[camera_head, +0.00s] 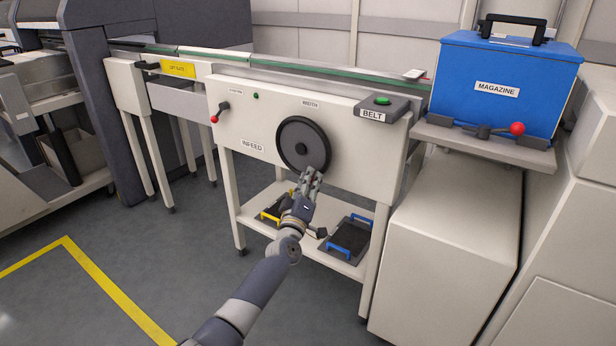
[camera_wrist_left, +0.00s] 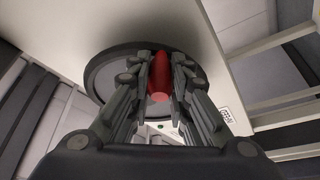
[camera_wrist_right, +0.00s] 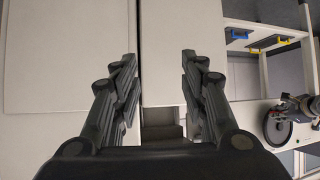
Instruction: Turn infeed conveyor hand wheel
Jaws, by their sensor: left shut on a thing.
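The infeed conveyor hand wheel (camera_head: 296,133) is a dark grey disc with a black rim and hub on the white front panel marked INFEED. My left gripper (camera_head: 314,172) is at the wheel's lower right edge in the head view. In the left wrist view its fingers (camera_wrist_left: 160,85) are shut on the wheel's red handle (camera_wrist_left: 161,72), with the wheel (camera_wrist_left: 103,76) behind. My right gripper (camera_wrist_right: 160,65) is open and empty in the right wrist view. It is out of the head view. The wheel (camera_wrist_right: 278,130) also shows at the right there.
A red-knobbed lever (camera_head: 217,112) is left of the wheel. A BELT box with a green button (camera_head: 382,101) is on the upper right. A blue MAGAZINE crate (camera_head: 520,80) stands on a shelf at the right. Blue-handled (camera_head: 345,240) and yellow-handled trays lie on the lower shelf. Open floor lies in front.

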